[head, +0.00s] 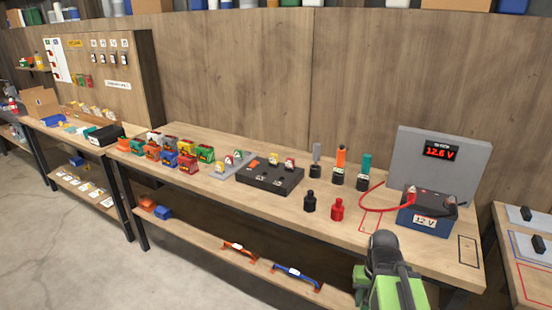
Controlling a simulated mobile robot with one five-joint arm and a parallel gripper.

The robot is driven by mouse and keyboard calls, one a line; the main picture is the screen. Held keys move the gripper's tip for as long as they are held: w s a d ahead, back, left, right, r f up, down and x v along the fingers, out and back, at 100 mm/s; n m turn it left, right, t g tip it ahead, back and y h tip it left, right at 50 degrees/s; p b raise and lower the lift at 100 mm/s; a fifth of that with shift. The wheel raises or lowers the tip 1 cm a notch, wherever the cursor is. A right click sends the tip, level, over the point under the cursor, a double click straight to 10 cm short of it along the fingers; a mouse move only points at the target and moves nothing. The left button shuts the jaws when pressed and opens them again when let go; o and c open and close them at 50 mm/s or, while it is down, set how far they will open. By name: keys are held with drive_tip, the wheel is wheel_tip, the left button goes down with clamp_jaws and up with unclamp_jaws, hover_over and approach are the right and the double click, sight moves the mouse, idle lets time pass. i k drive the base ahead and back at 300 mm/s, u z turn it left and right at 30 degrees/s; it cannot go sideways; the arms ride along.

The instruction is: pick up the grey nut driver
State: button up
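A grey-handled tool (317,152), which looks like the grey nut driver, stands upright in a black holder (315,171) on the long workbench. It is the left one of three such tools; its lower end is hidden in the holder. My gripper (384,243) seems to be at the end of my green and dark grey arm, at the bottom right in front of the bench edge. It is apart from the tool, lower and to its right. Its fingers cannot be made out, so I cannot tell whether it is open or shut.
Orange (341,157) and teal (365,164) tools stand right of the grey one. Black (310,202) and red (337,209) pieces stand in front. A 12 V battery (427,217) with a red cable is at right. A black tray (262,178) lies left.

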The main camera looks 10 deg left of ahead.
sight(316, 147)
drive_tip(key=z, duration=0.35)
drive_tip(key=k, duration=0.1)
drive_tip(key=u, duration=2.1)
drive_tip(key=i, duration=2.25)
drive_tip(key=z, duration=0.7)
